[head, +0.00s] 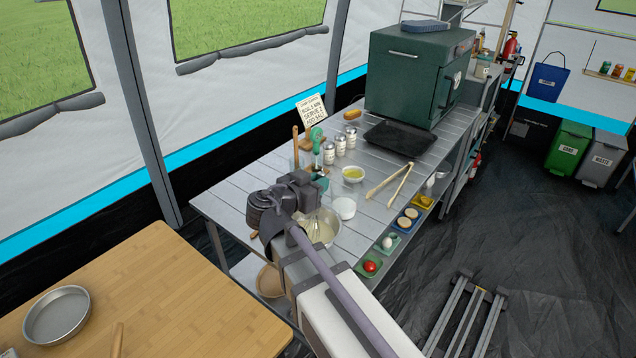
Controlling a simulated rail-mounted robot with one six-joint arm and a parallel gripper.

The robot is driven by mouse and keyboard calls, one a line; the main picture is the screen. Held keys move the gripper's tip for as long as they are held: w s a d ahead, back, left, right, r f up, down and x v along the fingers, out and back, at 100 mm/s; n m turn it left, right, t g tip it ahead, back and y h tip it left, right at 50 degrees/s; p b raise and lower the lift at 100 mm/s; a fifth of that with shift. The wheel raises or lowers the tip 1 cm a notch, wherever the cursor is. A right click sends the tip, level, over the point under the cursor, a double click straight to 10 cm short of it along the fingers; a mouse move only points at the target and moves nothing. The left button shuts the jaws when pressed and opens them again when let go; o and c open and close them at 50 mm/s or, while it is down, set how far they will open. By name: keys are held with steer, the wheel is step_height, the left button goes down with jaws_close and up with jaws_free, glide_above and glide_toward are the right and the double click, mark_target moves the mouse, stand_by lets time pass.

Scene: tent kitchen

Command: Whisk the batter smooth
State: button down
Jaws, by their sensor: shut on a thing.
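A metal mixing bowl (337,218) with pale batter (326,234) stands on the slatted metal table. A wire whisk (316,229) stands with its wires in the batter. My gripper (319,184) is above the bowl, shut on the whisk's upper part. My dark wrist and arm cover much of the handle and the left side of the bowl. The batter's texture is too small to judge.
A small white bowl (344,207) and a bowl of yellow liquid (353,174) stand close behind the mixing bowl. Wooden tongs (390,182) lie to the right. Shakers (340,147), a utensil holder (303,150) and a green oven (415,75) stand farther back. Small coloured trays (388,243) line the right edge.

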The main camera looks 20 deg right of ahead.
steer(key=r+p, duration=0.2)
steer(key=d+r+p, duration=0.1)
steer(key=r+p, duration=0.2)
steer(key=w+r+p, duration=0.1)
steer(key=r+p, duration=0.2)
steer(key=shift+d+r, duration=0.2)
stand_by(0.9)
step_height(320, 180, up, 5)
steer(key=p, duration=0.5)
stand_by(1.1)
